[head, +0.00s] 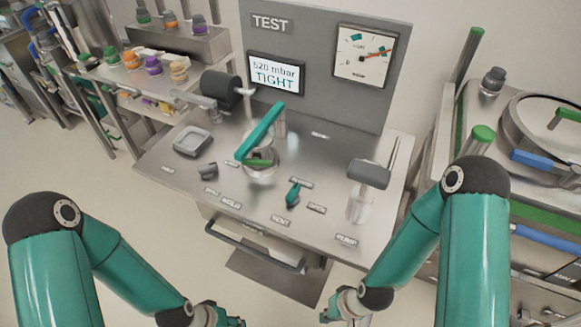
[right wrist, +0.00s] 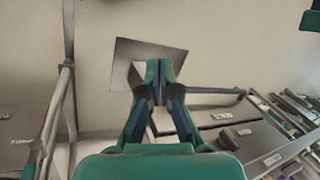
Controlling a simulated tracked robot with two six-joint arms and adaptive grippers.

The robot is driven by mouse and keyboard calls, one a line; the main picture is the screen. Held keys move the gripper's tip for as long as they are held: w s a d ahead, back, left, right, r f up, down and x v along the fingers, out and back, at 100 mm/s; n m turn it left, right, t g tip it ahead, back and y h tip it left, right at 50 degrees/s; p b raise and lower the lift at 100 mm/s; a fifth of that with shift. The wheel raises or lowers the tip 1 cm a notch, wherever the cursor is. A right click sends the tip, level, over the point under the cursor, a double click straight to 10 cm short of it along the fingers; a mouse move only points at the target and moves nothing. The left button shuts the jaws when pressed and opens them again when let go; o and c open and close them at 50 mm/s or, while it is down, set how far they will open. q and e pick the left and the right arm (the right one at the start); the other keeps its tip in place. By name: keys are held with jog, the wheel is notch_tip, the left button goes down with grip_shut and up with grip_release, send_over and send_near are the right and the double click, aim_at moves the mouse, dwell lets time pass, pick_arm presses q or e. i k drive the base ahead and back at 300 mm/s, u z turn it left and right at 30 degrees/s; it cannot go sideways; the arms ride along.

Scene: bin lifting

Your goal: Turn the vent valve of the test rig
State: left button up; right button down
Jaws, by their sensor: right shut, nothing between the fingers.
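The test rig (head: 340,225) is a steel bench with a grey back panel. A small teal valve handle (head: 293,194) stands on the front part of its top among small label plates, seemingly reading VENT and OPEN; I take it as the vent valve. My right gripper (head: 330,313) is low at the bottom edge of the head view, in front of the bench and apart from the valve. In the right wrist view its fingers (right wrist: 159,72) meet with nothing between them. My left gripper (head: 232,321) is cut off by the bottom edge; its fingers are not clear.
A long teal lever (head: 260,130) crosses above a clear cup. A grey pump handle (head: 369,174) rises at the right. The display (head: 275,74) reads 520 mbar TIGHT beside a dial gauge (head: 364,55). A dark front bar (head: 255,247) juts from the bench.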

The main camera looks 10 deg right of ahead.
aim_at(292, 198)
jog(key=u, duration=0.1)
jog(key=k, duration=0.95)
jog(key=u, duration=1)
jog(key=i, duration=1.05)
jog(key=z, duration=1.1)
